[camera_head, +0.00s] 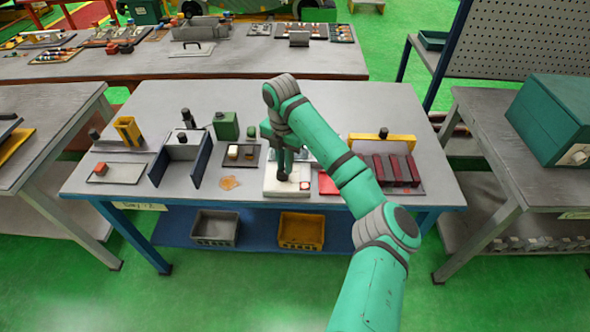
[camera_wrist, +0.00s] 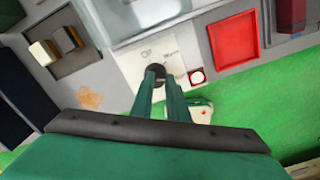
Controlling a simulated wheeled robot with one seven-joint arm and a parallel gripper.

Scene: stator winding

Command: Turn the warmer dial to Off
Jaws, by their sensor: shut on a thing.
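The warmer (camera_head: 288,180) is a pale box near the front edge of the middle table. In the wrist view its white front panel (camera_wrist: 135,66) has faint lettering, which looks like "Off" and "Warm", above a dark dial (camera_wrist: 156,71). My gripper (camera_head: 283,177) points down at the warmer. In the wrist view its two green fingers (camera_wrist: 160,84) are shut on the dial, which they partly hide. The dial's pointer is hidden, so I cannot tell its setting.
A red square tray (camera_wrist: 236,45) lies right of the warmer, with dark red blocks (camera_head: 395,168) beyond it. The table's front edge is close.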

